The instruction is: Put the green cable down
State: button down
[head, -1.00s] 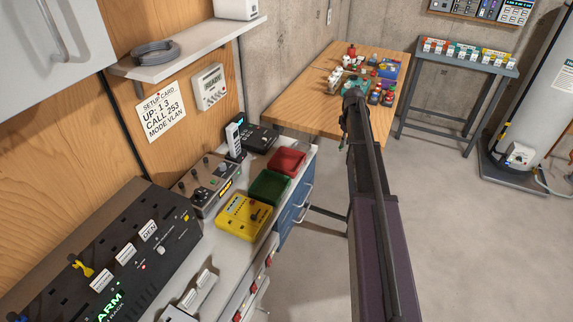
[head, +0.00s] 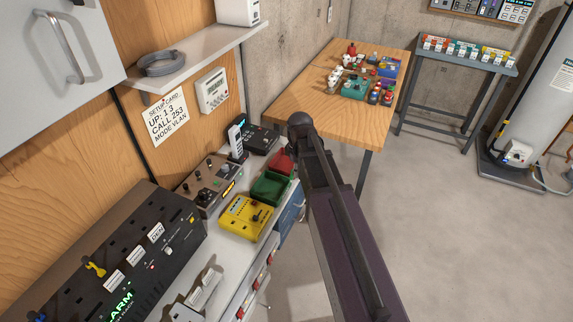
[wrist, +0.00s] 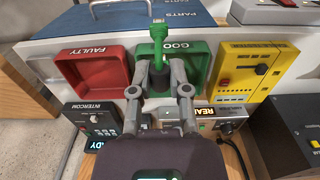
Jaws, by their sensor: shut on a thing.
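My gripper (wrist: 158,62) is shut on the green cable (wrist: 158,31), whose bright green end sticks out past the fingertips in the wrist view. In that view the gripper is over the green tray (wrist: 201,68), marked GOOD; I cannot tell the height of the cable above it. The red tray (wrist: 92,76), marked FAULTY, is just to the left. In the head view the green tray (head: 270,188) stands on the bench, and my arm partly hides the red tray (head: 281,162). The gripper's fingers and the cable are hidden there.
A yellow tester (wrist: 247,72) sits close beside the green tray. An intercom (wrist: 94,119) and a powered unit (wrist: 214,122) stand near the trays. The wooden table (head: 300,97) behind carries several small items.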

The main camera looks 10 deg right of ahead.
jog(key=shift+w, duration=0.15)
jog(key=w+f+b, duration=0.1)
jog(key=w, duration=1.3)
jog(key=shift+w+a+f, duration=0.15)
jog(key=shift+w+f, duration=0.05)
jog(key=shift+w, duration=0.05)
jog(key=f+b, duration=0.2)
jog(key=w+f+b, duration=0.1)
jog(key=b, duration=0.1)
jog(key=shift+w+f, duration=0.15)
jog(key=shift+f, duration=0.25)
jog(key=shift+f+b, duration=0.55)
jog(key=shift+b, duration=0.1)
jog(key=c, duration=0.6)
grip_release()
